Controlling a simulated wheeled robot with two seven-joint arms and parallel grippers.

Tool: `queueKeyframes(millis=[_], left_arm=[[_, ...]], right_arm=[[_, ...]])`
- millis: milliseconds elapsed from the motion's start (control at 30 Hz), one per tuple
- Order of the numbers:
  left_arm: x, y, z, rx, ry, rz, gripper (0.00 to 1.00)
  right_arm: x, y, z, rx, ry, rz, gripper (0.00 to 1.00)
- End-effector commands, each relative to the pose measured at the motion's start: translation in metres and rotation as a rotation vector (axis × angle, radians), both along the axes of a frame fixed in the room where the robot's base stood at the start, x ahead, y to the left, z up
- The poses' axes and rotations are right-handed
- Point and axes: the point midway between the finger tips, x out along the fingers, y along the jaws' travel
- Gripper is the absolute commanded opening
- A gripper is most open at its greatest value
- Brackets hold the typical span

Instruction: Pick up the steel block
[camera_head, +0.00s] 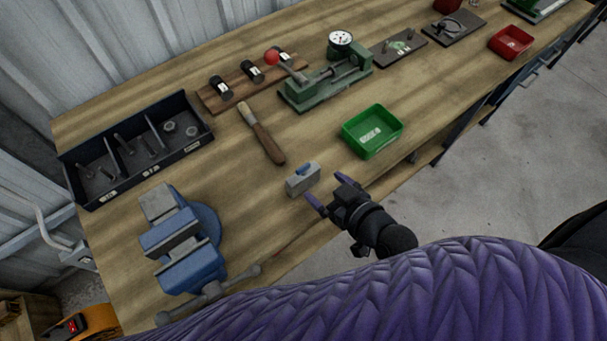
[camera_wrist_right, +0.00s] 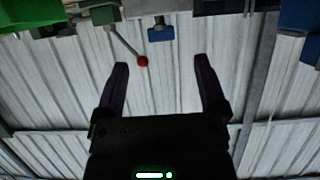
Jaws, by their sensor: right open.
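The steel block (camera_head: 303,180) is a small grey block with a blue patch on top. It sits on the wooden bench near its front edge, in the head view. My right gripper (camera_head: 326,191) is open and empty. Its purple fingertips point at the block from the lower right, close beside it. I cannot tell the exact gap or height. In the right wrist view the open fingers (camera_wrist_right: 161,68) have nothing between them, and I cannot make out the block there for sure. My left gripper is not in view.
A green tray (camera_head: 371,146) stands right of the block. A wooden-handled tool (camera_head: 262,134) lies behind it. A blue vise (camera_head: 183,245) is at the left front, with a dark divided bin (camera_head: 137,150) behind. A green gauge fixture (camera_head: 326,83) with a red-ball lever stands farther back.

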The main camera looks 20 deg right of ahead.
Motion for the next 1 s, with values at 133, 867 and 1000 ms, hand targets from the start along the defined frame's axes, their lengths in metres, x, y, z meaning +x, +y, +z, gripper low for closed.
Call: queueKeyframes(millis=[133, 867, 1000], left_arm=[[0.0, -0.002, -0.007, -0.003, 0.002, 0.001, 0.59], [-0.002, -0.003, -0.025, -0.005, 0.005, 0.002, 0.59], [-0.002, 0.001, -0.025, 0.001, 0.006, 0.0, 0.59]], right_arm=[[0.024, 0.01, -0.001, 0.012, -0.026, 0.006, 0.91], [0.088, 0.032, -0.029, 0.007, -0.02, 0.005, 0.74], [0.088, 0.032, -0.029, 0.007, -0.02, 0.005, 0.45]])
